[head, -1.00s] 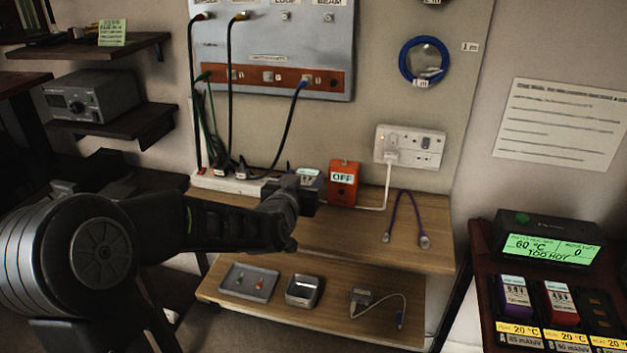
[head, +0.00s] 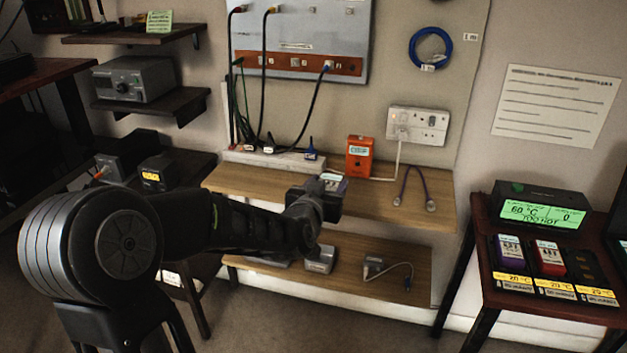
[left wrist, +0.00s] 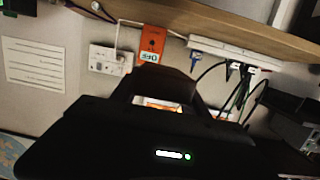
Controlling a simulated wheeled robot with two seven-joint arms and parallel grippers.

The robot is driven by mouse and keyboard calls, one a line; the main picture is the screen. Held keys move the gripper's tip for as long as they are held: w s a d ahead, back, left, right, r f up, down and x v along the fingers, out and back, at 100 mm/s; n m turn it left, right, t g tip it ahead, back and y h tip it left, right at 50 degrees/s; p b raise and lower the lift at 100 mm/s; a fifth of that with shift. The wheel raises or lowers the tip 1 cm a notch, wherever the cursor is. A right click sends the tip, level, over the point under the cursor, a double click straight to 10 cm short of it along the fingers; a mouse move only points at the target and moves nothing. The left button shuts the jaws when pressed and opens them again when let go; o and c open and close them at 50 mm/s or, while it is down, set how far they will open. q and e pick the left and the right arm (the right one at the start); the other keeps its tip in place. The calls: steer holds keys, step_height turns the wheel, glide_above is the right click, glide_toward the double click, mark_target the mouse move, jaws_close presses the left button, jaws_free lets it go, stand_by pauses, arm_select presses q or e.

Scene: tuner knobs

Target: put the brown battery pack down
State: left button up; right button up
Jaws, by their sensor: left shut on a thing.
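My left gripper (head: 322,197) reaches in from the left and is shut on a small battery pack (head: 333,182) with a pale label on top. It holds the pack over the upper wooden shelf, left of the orange OFF box. Only the pack's label and a dark edge show, so I cannot make out its brown colour. In the left wrist view, a bright orange-white patch of the held pack (left wrist: 158,103) shows between the dark fingers of my left gripper (left wrist: 160,95). My right gripper is not in view.
The orange OFF box (head: 360,158) and a purple cable (head: 414,188) are on the upper shelf (head: 265,185). A charger (head: 545,255) at right holds a purple pack (head: 511,252) and a red pack (head: 549,258); its third bay is empty. Its display reads 60 °C, TOO HOT.

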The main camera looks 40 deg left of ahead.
arm_select(q)
steer(key=d+f+m+h, duration=0.1)
steer(key=d+f+h, duration=0.1)
steer(key=d+f, duration=0.4)
steer(key=w+d+f+m+h, duration=0.1)
steer(key=d+f, duration=0.5)
steer(key=d, duration=0.8)
steer(key=shift+w+f+m+t+h, duration=0.3)
steer(key=shift+f+m+t+h, duration=0.1)
steer(key=shift+m+h, duration=0.4)
